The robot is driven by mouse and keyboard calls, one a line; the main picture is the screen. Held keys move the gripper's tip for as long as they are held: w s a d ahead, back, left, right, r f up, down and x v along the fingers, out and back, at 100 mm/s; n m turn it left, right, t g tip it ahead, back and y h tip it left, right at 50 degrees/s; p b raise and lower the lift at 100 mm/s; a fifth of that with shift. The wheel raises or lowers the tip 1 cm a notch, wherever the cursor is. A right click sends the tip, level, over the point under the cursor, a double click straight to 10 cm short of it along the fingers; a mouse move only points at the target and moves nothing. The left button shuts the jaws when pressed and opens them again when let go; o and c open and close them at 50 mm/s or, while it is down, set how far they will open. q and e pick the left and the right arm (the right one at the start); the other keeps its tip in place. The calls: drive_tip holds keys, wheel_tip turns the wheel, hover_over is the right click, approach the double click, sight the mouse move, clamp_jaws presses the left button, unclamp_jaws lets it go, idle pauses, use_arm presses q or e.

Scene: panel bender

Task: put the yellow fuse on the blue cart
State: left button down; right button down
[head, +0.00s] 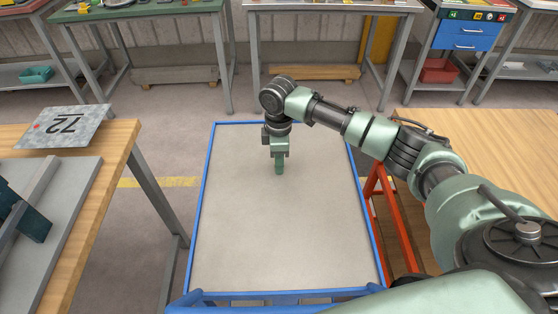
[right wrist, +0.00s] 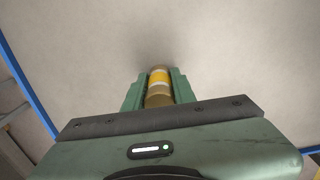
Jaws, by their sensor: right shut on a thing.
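My right gripper (head: 279,168) points down over the blue cart (head: 240,240), above the far half of its grey top. In the right wrist view the gripper (right wrist: 160,78) is shut on the yellow fuse (right wrist: 159,77), a small cylinder with a yellow band and brass-coloured ends. The fuse sits between the two green fingers, close to the cart top. I cannot tell whether it touches the surface. In the head view the fuse is hidden by the gripper. My left gripper does not show.
The cart top is otherwise bare, with a raised blue rim. A wooden table (head: 110,160) at the left holds a metal plate marked 72 (head: 65,126) and a grey panel. Another wooden table (head: 500,140) stands at the right, beside a red frame (head: 388,215). Workbenches line the back.

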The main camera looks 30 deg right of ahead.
drive_tip(key=c, duration=1.2)
unclamp_jaws()
drive_tip(key=shift+o, duration=0.2)
wheel_tip(320, 180, up, 12)
drive_tip(key=shift+r, duration=0.1)
